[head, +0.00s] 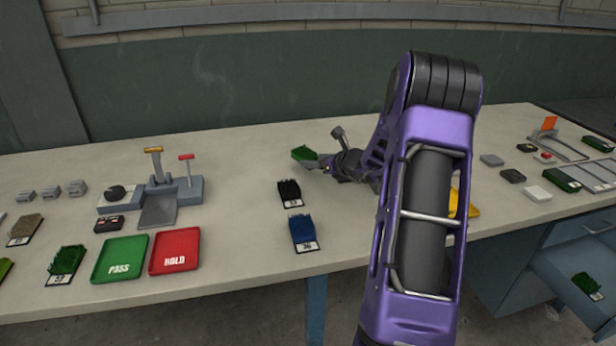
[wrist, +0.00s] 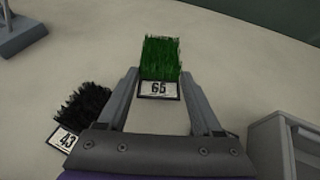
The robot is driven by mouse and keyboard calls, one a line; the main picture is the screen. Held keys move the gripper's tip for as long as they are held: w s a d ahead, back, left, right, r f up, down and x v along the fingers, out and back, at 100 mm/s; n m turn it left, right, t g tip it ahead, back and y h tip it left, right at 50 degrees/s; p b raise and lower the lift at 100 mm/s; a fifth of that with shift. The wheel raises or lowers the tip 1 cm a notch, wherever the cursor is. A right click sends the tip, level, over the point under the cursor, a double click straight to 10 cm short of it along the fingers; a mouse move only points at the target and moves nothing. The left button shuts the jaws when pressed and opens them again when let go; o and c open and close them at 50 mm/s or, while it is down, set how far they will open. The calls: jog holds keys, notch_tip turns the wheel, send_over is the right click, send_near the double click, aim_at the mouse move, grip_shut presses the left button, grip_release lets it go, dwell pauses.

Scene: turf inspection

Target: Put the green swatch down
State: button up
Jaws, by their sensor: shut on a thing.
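The green swatch (wrist: 161,58) is a tuft of green turf on a dark base with a white label reading 65. In the wrist view it sits at the fingertips of my gripper (wrist: 160,82), which is shut on its label end. In the head view the green swatch (head: 303,153) shows at the end of my gripper (head: 318,163), left of my purple arm, over the back middle of the bench. I cannot tell whether its underside touches the bench.
A black swatch (head: 289,192), labelled 43 in the wrist view (wrist: 84,105), and a blue swatch (head: 302,230) lie in front. The green PASS tray (head: 142,254) and red HOLD tray (head: 196,247) lie left. A grey lever device (head: 188,188) stands behind them.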

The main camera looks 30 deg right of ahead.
aim_at(316, 181)
jog(key=shift+f+b, duration=0.35)
jog(key=shift+f, duration=1.85)
jog(key=shift+f, duration=0.2)
jog(key=o, duration=1.4)
jog(key=shift+o, duration=0.2)
